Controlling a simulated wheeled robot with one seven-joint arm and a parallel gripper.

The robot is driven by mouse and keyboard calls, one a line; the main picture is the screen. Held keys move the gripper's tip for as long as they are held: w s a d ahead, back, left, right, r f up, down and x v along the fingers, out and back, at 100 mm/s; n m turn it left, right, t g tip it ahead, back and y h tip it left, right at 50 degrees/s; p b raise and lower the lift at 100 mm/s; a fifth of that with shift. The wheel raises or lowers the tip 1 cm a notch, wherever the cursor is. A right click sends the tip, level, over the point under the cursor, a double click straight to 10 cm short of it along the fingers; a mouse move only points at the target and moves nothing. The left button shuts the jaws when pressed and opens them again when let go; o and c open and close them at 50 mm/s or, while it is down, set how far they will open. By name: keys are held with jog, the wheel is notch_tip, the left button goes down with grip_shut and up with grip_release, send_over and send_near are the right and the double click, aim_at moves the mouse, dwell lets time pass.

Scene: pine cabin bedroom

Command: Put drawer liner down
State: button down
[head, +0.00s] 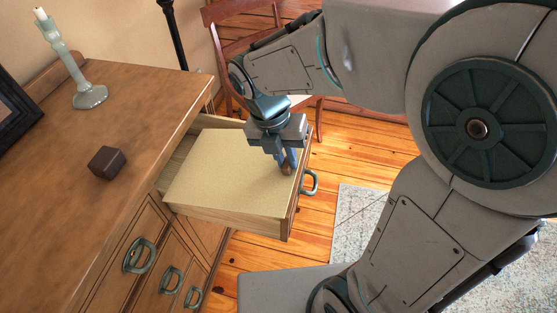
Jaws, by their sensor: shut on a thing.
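The drawer liner (222,170) is a flat, speckled beige-yellow sheet. It lies level across the open drawer (262,223), covering most of its opening, and a strip of the drawer's inside shows at the far left. I cannot tell whether it rests on the bottom or sits higher. My gripper (286,166) points down over the liner's right end, near the drawer front. It is shut on a small brown piece at that end, which seems to be part of the liner. The fingers hide most of this piece.
The wooden dresser top (130,110) holds a pale candlestick (88,94), a small dark box (107,162) and a dark frame (14,118). A reddish wooden chair (226,50) stands behind the drawer. A pale rug (358,215) lies on the plank floor to the right.

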jog(key=w, duration=0.6)
jog(key=shift+w+a+f, duration=0.15)
jog(key=shift+w+f, duration=0.1)
jog(key=shift+f, duration=0.15)
jog(key=a+x, duration=0.2)
jog(key=x, duration=0.9)
jog(key=shift+w+a+f+b, duration=0.25)
jog(key=shift+w+b, duration=0.05)
jog(key=shift+b, duration=0.1)
jog(key=shift+f, duration=0.2)
jog(key=c, duration=1.4)
grip_release()
jog(key=shift+r, duration=0.15)
